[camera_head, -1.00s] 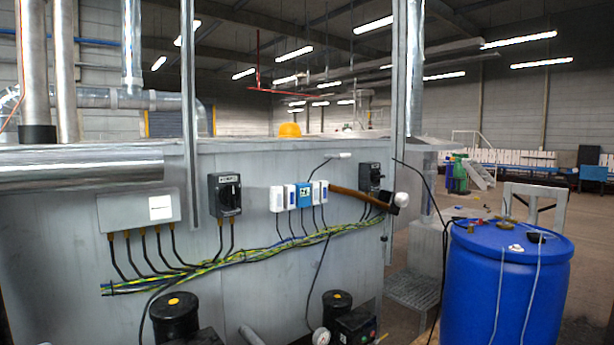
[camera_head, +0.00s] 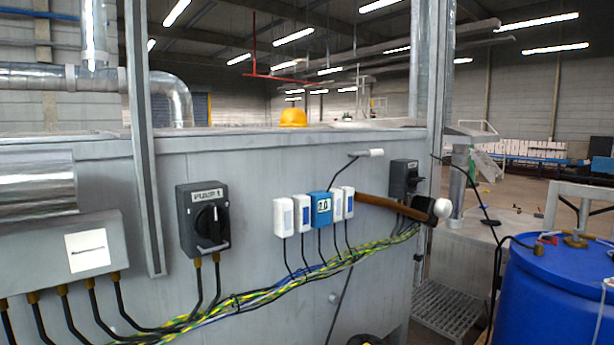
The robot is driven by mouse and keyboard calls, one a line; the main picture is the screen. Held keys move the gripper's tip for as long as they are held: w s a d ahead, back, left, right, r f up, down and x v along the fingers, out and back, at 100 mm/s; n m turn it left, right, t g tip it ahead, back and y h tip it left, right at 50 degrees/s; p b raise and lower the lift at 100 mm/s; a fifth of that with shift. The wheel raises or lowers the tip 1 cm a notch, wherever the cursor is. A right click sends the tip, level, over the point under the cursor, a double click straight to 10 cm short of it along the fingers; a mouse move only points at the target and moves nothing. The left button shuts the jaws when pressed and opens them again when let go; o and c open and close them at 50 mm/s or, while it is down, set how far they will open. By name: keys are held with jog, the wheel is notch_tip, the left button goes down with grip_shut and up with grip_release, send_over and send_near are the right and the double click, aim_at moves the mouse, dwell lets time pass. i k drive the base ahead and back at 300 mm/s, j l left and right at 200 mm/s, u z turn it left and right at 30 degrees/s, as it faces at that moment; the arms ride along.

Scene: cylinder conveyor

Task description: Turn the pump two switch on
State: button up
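A dark grey switch box (camera_head: 404,180) with a black knob is at the right end of the grey panel wall, close to a vertical metal post. Its label and the knob's exact setting are too small to read. A similar, larger-looking switch box (camera_head: 203,220) is on the left of the same wall; its label appears to read "PUMP 1" and it has a black rotary knob.
A hammer (camera_head: 385,203) with a brown handle lies across the view just below the right switch. Small white and blue boxes (camera_head: 319,208) and yellow-green cables (camera_head: 290,283) run along the wall. A blue barrel (camera_head: 545,290) stands at the right, beside a metal grate step (camera_head: 448,306).

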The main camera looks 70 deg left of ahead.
aim_at(413, 178)
jog(key=u, duration=1.55)
jog(key=i+l, duration=0.25)
jog(key=i, duration=0.2)
jog(key=i+l, duration=0.2)
jog(key=i, duration=0.25)
jog(key=i+l, duration=0.25)
jog(key=i, duration=0.2)
jog(key=i+l+z, duration=0.1)
jog(key=i+l, duration=0.15)
jog(key=i, duration=0.2)
jog(key=i+l, duration=0.2)
jog(key=i, duration=0.3)
